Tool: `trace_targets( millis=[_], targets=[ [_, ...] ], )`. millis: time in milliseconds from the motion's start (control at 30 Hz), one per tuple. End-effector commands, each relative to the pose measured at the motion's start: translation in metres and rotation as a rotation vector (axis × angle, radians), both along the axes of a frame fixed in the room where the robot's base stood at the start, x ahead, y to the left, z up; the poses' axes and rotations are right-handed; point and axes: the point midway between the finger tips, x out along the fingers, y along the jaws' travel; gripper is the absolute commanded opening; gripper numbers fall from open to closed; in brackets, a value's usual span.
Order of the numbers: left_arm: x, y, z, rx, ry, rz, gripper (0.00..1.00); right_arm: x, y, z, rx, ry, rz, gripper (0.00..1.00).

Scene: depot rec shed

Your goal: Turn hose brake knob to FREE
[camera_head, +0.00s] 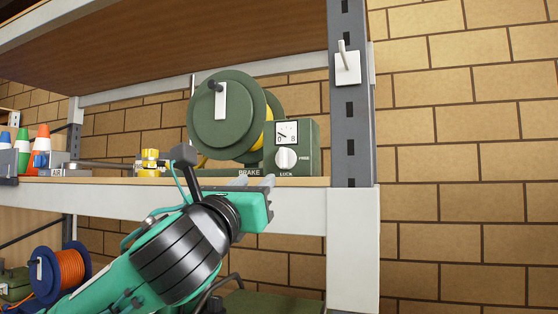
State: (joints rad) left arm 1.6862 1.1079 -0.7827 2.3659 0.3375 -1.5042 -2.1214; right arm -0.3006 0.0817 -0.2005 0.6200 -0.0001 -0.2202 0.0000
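The hose brake knob (286,159) is a round white dial on the dark green box of the hose reel (226,112), on the shelf. FREE is printed to its right, BRAKE shows at lower left and a word like LOCK below it. Its ridge looks roughly upright, but the exact pointing is too small to tell. My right gripper is not in view.
A grey upright post (351,120) with a white switch plate (347,67) stands close right of the reel. A yellow fitting (150,161) and coloured cones (41,140) are on the shelf at left. A blue reel with orange hose (69,269) is below.

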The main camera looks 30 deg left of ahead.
Motion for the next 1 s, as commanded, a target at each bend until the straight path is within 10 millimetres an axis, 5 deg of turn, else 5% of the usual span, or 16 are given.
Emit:
trace_targets(
  millis=[600,1000],
  targets=[
    [0.101,0.024,0.046,-0.002,0.002,0.001,0.35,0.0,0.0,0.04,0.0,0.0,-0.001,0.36],
    [0.121,0.029,0.051,-0.001,0.0,-0.001,0.35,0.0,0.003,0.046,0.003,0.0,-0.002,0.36]
  ],
)
